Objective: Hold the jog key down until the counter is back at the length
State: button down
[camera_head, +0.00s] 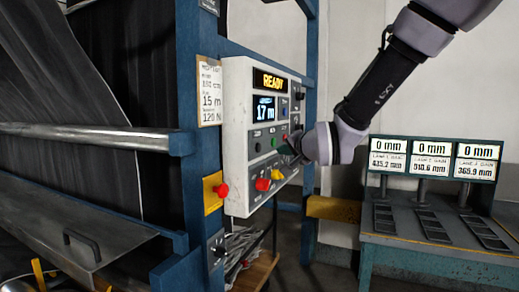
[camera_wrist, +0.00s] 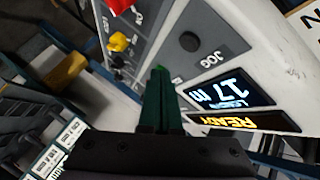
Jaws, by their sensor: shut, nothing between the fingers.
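The control panel (camera_head: 236,130) has a lit counter (camera_head: 264,109) reading 17 m, and the counter also shows upside down in the wrist view (camera_wrist: 229,89). The jog key (camera_wrist: 189,41) is a dark round button beside the JOG label, and it shows below the counter in the head view (camera_head: 258,147). My gripper (camera_wrist: 160,72) is shut and empty, its dark green fingers pointing at the panel to one side of the jog key. In the head view my gripper (camera_head: 289,151) is right of the jog key. Whether the fingertips touch the panel is unclear.
A READY display (camera_head: 269,81) sits above the counter. A posted note (camera_head: 209,92) reads 15 m. Red and yellow controls (camera_head: 263,184) are low on the panel, and a red stop button (camera_head: 221,190) is on the frame. A bench with three gauge displays (camera_head: 432,159) stands right.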

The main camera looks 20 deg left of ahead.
aim_at(261, 149)
jog(key=shift+w+a, duration=0.1)
jog(key=shift+a, duration=1.85)
dwell(0.5)
jog(key=shift+a, duration=0.4)
jog(key=shift+a, duration=0.45)
dwell(4.7)
